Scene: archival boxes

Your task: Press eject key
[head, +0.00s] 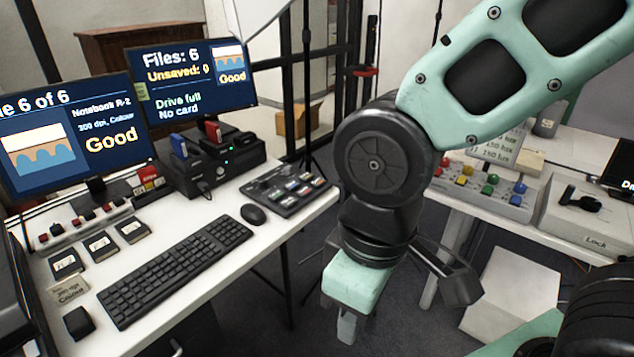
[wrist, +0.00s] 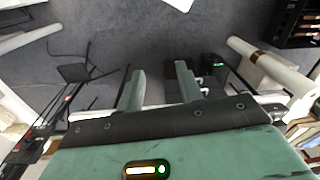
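No key that I can read as an eject key shows; labels on the small devices are too small to read. A black dock (head: 215,165) with a blue and a red cartridge in it and a small green light stands on the left desk. A black key pad (head: 290,188) with several pale, red and blue keys lies at the desk's right end. My gripper (head: 347,325) hangs over the floor right of the desk, away from both. In the wrist view its two fingers (wrist: 160,88) are apart with nothing between them.
A keyboard (head: 175,270), mouse (head: 253,214) and several cards lie on the left desk. On the right bench are a panel with coloured knobs (head: 490,190) and a box marked "Lock" (head: 595,225). Stands rise behind.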

